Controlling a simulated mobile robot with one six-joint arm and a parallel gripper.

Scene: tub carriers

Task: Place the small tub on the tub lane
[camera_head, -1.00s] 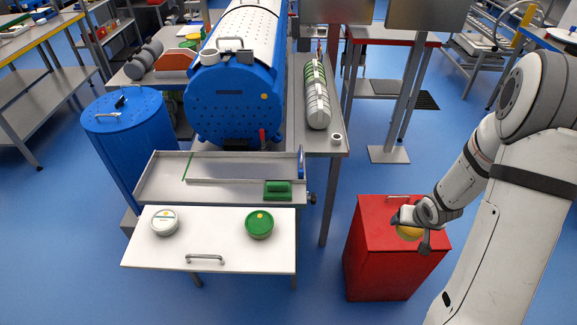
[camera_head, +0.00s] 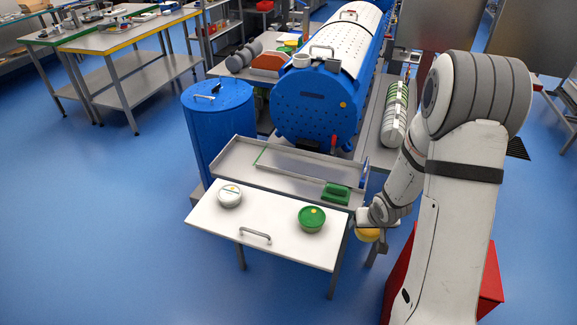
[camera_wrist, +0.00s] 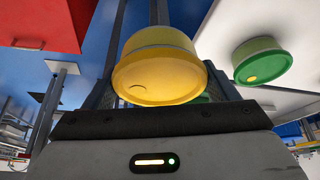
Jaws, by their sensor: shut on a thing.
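A yellow tub (camera_head: 367,236) is held in my gripper (camera_head: 372,216), just off the right edge of the white table. In the wrist view the yellow tub (camera_wrist: 160,75) sits between the fingers, its round lid facing the camera. A green tub (camera_head: 312,219) stands on the white table's right part and also shows in the wrist view (camera_wrist: 262,62). A white tub (camera_head: 230,195) stands on the table's left part. Behind the table is a shallow metal tray (camera_head: 232,160) with an inner rail and a green strip; no label shows which surface is the tub lane.
The white table (camera_head: 270,215) is clear between the two tubs and has a handle (camera_head: 255,235) at its front. A green block (camera_head: 336,194) sits at the tray's right end. A blue drum (camera_head: 318,100) stands behind it. A red cabinet (camera_head: 490,290) is partly hidden behind my arm.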

